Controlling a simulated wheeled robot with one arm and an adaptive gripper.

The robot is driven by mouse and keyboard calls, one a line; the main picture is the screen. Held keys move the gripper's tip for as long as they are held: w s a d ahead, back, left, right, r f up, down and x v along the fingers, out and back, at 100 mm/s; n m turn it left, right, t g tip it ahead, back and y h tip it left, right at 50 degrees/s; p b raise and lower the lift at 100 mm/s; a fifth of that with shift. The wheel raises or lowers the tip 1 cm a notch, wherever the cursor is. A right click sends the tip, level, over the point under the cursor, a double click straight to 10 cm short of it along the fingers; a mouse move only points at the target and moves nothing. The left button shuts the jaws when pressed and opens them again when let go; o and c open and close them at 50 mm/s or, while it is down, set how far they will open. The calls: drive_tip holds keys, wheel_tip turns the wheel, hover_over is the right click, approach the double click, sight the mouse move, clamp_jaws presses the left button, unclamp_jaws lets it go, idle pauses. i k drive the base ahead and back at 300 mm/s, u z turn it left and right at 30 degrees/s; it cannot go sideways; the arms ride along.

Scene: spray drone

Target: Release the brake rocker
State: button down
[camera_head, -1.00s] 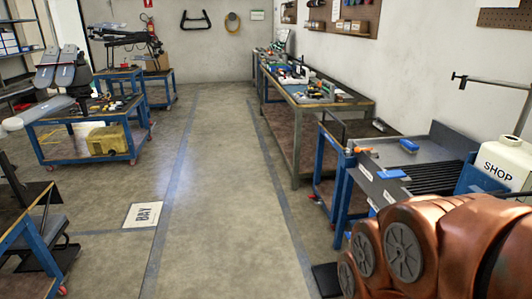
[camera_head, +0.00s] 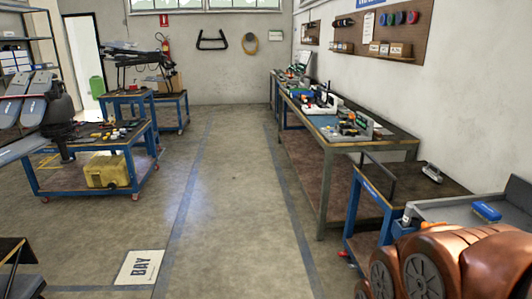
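I cannot make out a brake rocker in this view. A spray drone is not clearly identifiable. A dark machine with folded arms (camera_head: 137,60) stands on a blue cart at the back left. Grey panels on a dark mount (camera_head: 28,95) stand at the left edge, by a nearer blue cart. My copper-coloured arm (camera_head: 450,262) fills the lower right corner. My gripper is out of view.
A long workbench (camera_head: 345,146) with tools and parts runs along the right wall. A blue cart (camera_head: 92,160) with a yellow can (camera_head: 106,171) stands left. The aisle (camera_head: 215,190) between is clear.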

sight(351, 266)
drive_tip(key=i, duration=3.35)
drive_tip(key=u, duration=0.4)
